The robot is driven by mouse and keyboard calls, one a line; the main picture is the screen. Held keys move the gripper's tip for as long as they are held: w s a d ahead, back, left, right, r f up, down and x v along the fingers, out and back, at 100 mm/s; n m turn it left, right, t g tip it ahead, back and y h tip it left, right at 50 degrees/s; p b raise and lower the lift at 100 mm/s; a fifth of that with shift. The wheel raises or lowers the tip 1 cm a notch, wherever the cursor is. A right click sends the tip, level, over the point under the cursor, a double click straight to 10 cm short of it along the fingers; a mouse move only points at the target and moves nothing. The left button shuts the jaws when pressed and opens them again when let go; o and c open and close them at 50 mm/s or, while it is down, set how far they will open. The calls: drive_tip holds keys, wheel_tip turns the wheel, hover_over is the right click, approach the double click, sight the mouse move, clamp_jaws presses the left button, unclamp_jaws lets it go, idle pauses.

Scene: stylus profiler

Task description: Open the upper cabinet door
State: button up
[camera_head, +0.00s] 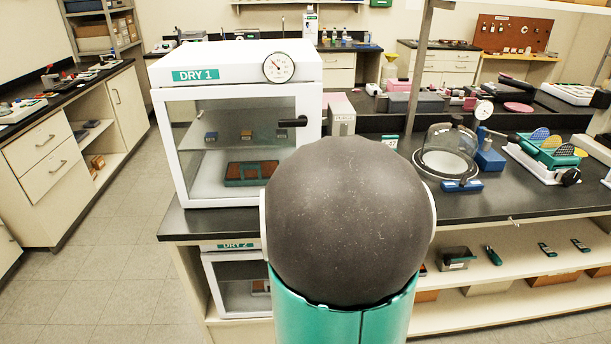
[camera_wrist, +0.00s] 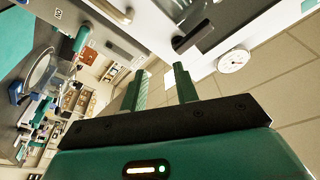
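The upper cabinet (camera_head: 240,62) is a white box labelled DRY 1, standing on the dark bench. Its glass-fronted door (camera_head: 222,194) looks shut. A black handle (camera_head: 293,122) sits at the door's right side; it also shows in the wrist view (camera_wrist: 194,36), with the view turned. My gripper (camera_wrist: 160,76) is open, its two green fingers apart with nothing between them. In the wrist view the handle lies beyond the fingertips, a little to the right, with a gap. In the head view my own arm hides the gripper and part of the cabinet's lower right.
A round dial gauge (camera_head: 279,67) is on the cabinet's front top; it also shows in the wrist view (camera_wrist: 233,61). A lower cabinet (camera_head: 240,284) labelled DRY 2 sits below the bench. A glass bell jar (camera_head: 449,150) stands to the right. Floor is clear at left.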

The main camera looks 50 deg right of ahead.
drive_tip(key=s+f+n+t+y, duration=0.3)
drive_tip(key=s+f+n+y, duration=0.3)
drive_tip(key=f+n, duration=0.5)
drive_tip(key=x, duration=1.3)
drive_tip(key=shift+w+a+r, duration=0.2)
drive_tip(key=shift+w+r, duration=0.1)
drive_tip(key=shift+w, duration=0.3)
drive_tip(key=shift+c, duration=0.4)
clamp_jaws()
